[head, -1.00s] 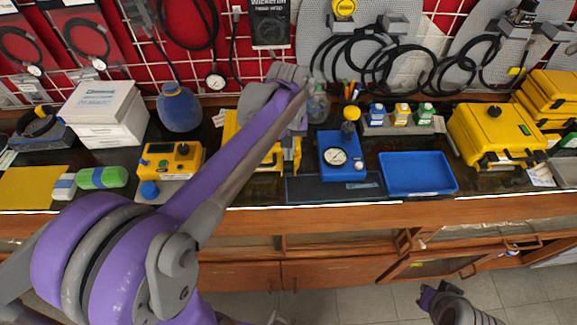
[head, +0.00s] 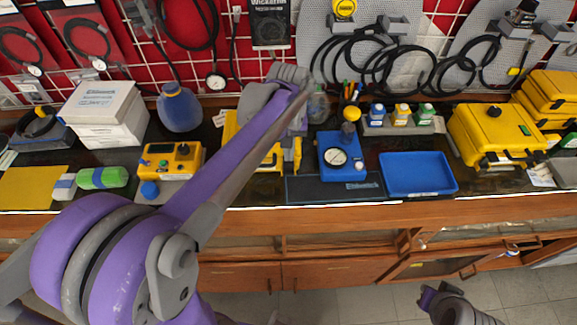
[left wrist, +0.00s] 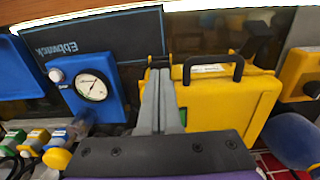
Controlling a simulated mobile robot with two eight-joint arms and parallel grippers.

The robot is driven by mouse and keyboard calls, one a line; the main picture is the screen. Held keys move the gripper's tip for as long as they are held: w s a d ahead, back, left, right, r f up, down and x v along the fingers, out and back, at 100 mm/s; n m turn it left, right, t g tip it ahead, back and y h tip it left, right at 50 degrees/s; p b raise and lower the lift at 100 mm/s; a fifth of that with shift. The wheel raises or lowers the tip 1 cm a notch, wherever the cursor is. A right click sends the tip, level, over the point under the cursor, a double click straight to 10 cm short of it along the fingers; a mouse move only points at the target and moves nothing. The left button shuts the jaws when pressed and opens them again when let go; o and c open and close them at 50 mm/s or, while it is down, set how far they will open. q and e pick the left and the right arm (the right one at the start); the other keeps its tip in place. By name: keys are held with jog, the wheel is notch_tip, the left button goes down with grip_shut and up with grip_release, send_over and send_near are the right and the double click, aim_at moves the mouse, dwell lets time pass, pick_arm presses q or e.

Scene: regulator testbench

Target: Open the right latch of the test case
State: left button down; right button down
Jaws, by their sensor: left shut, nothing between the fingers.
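The yellow test case (left wrist: 225,98) lies on the bench in the left wrist view, its black handle (left wrist: 213,60) toward the bench's front edge. In the head view my left arm covers most of it, leaving a yellow strip (head: 231,130). My left gripper (left wrist: 158,72) is shut and empty. Its fingertips are by the case's front edge, on the left side of the handle in the wrist view, which is the right side in the head view. A small dark part, possibly the right latch, shows beside the tips; contact cannot be told. My right gripper is not seen.
A blue gauge box (head: 338,157) stands close beside the case, with a dark blue mat (head: 320,190) in front. A blue tray (head: 418,174) and another yellow case (head: 492,130) are farther right. A yellow instrument (head: 170,160) is on the left.

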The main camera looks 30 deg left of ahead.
pick_arm(q)
jog(key=shift+f+b, duration=0.5)
jog(key=shift+f, duration=0.45)
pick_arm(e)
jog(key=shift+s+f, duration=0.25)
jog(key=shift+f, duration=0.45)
pick_arm(q)
jog(key=shift+s, duration=0.1)
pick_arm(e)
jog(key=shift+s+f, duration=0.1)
